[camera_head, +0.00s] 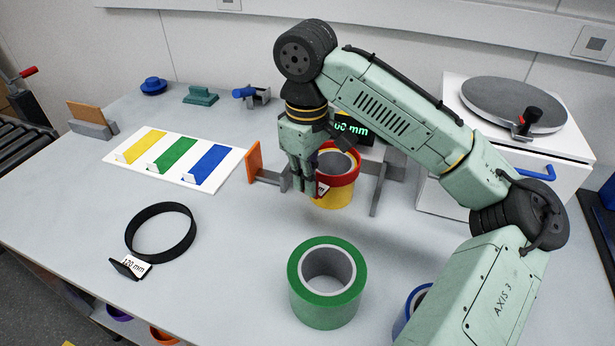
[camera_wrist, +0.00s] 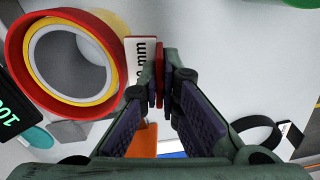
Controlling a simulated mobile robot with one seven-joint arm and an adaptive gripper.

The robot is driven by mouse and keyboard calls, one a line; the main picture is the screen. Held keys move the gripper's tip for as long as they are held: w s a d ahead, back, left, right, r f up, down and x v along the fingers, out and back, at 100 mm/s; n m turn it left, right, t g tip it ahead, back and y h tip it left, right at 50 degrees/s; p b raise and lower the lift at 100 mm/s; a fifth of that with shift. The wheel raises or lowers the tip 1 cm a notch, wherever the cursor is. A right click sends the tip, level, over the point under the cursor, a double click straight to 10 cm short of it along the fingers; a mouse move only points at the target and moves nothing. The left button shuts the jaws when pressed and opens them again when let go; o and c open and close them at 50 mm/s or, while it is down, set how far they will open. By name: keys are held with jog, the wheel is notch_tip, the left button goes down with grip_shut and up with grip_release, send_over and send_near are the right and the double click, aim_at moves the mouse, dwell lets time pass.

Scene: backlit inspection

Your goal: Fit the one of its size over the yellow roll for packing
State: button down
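The yellow roll (camera_head: 332,200) stands upright between the grey jaws of a measuring fixture; its grey core shows from above in the wrist view. A red ring (camera_head: 345,179) sits around the upper part of the yellow roll, with yellow showing below it; the red ring (camera_wrist: 22,85) also encircles the roll in the wrist view. A white label ending in "mm" is on the ring's tab. My gripper (camera_wrist: 160,80) is shut on the red tab, at the left of the roll in the head view. A black ring (camera_head: 131,240) labelled 120 mm lies on the table.
A green roll (camera_head: 310,290) stands in front, and a blue roll (camera_head: 412,302) is partly hidden by my arm. A white board (camera_head: 190,178) with coloured strips lies left of the fixture's orange plate (camera_head: 253,160). A green-lit display stands behind the roll.

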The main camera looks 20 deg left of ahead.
aim_at(308, 220)
jog(key=shift+f, duration=0.1)
jog(key=shift+f+b, duration=1.6)
jog(key=shift+f, duration=1.65)
jog(key=shift+s, duration=0.1)
jog(key=shift+r+p, duration=0.1)
jog(key=shift+p, duration=0.45)
jog(key=shift+d+p, duration=0.2)
jog(key=shift+p, duration=0.2)
jog(key=shift+r+p, duration=0.1)
jog(key=shift+p, duration=0.3)
jog(key=shift+f, duration=0.35)
dwell(0.5)
jog(key=shift+a+f, duration=0.1)
jog(key=shift+f, duration=0.2)
jog(key=shift+f+b, duration=0.15)
jog(key=shift+b, duration=0.15)
